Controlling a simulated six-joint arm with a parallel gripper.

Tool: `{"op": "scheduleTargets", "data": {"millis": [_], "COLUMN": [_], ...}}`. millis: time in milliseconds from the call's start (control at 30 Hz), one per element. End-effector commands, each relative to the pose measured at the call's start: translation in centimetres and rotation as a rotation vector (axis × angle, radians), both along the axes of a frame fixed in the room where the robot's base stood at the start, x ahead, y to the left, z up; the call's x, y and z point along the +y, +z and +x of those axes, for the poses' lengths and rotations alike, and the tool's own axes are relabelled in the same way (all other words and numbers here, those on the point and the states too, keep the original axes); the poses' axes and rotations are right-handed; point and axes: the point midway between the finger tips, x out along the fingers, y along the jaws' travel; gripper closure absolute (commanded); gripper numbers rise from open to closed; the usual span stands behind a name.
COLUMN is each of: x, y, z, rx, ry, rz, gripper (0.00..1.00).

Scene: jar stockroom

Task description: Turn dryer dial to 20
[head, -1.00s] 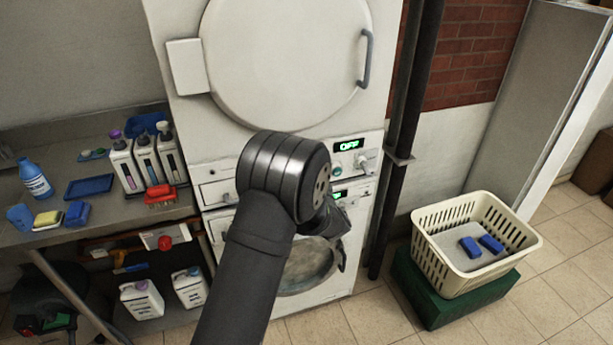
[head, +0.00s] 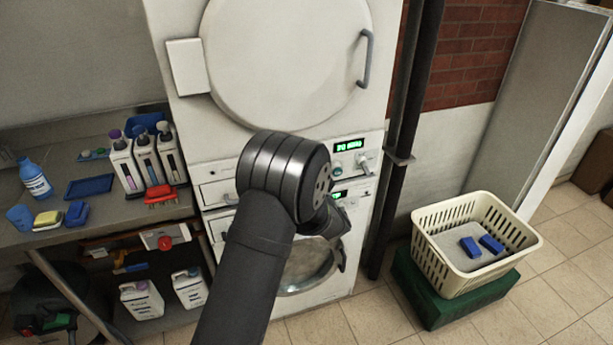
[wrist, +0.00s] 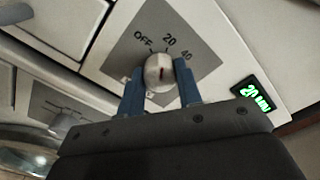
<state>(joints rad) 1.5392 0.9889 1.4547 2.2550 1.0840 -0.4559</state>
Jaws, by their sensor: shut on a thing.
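The green display (wrist: 257,97) right of the dial reads 20 MIN. It also shows lit on the dryer front in the head view (head: 349,145). My arm hides the dial and my fingertips in the head view.
The large dryer door (head: 285,60) is above the panel. A lower machine with a round door (head: 305,268) is beneath. A shelf with bottles and a red brush (head: 160,194) is left. A cream basket (head: 432,250) stands on a green box at right.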

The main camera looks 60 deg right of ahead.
Motion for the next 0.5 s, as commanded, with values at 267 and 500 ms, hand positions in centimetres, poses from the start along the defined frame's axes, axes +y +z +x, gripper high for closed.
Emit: {"op": "scheduleTargets", "data": {"millis": [267,500], "x": [0.01,0.01], "y": [-0.08,-0.09], "z": [-0.12,-0.13], "rx": [-0.097,-0.132], "ry": [-0.002,-0.002], "rz": [0.098,0.134], "gripper": [0.91,0.91]}}
